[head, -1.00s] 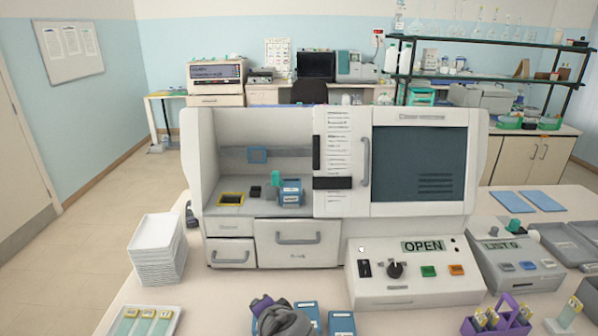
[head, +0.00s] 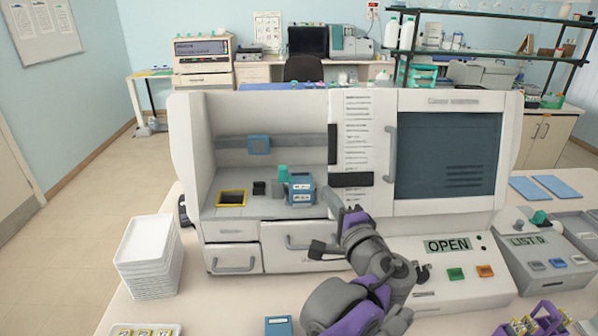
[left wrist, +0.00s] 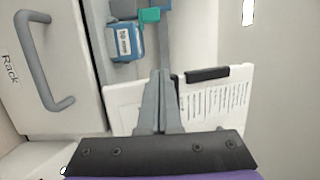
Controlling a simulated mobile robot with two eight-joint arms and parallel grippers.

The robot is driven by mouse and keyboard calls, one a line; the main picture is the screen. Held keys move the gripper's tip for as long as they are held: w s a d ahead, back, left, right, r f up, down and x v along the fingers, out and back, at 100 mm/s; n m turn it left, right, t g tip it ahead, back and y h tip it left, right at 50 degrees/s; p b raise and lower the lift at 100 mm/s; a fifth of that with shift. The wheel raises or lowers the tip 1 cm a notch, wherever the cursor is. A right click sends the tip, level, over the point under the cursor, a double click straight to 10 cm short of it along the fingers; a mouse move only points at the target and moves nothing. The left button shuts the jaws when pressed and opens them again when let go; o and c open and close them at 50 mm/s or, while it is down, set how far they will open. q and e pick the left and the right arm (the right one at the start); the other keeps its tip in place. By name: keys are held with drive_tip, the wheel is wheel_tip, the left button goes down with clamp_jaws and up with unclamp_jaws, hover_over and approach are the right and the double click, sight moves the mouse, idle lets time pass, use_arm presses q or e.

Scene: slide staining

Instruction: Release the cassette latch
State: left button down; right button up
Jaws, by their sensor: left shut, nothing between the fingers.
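The blue cassette (head: 300,190) with a white label stands inside the open bay of the white machine (head: 450,208). A teal-green tab (head: 283,174), which looks like the latch, stands upright at its left rear side. In the left wrist view the cassette (left wrist: 127,42) and the green tab (left wrist: 150,15) lie beyond my fingertips. My left gripper (head: 328,197) is in front of the bay, right of the cassette and apart from it. In the left wrist view its fingers (left wrist: 163,74) are together and empty. My right gripper is not in view.
A printed white panel with a dark handle (head: 351,180) bounds the bay on the right. A yellow-framed slot (head: 231,198) and a small black block (head: 259,188) are left of the cassette. Drawers sit below. The control box display (head: 447,245) reads OPEN. White trays (head: 145,250) are stacked at left.

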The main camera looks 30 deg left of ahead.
sight(296, 186)
use_arm(q)
drive_tip(key=shift+s, duration=0.1)
drive_tip(key=p+x, duration=0.1)
drive_tip(key=x, duration=0.9)
drive_tip(key=a, duration=0.1)
drive_tip(key=s+a, duration=0.1)
drive_tip(key=shift+s+a, duration=0.3)
drive_tip(key=shift+a, duration=0.1)
drive_tip(key=shift+s+a, duration=0.25)
drive_tip(key=shift+a, duration=0.05)
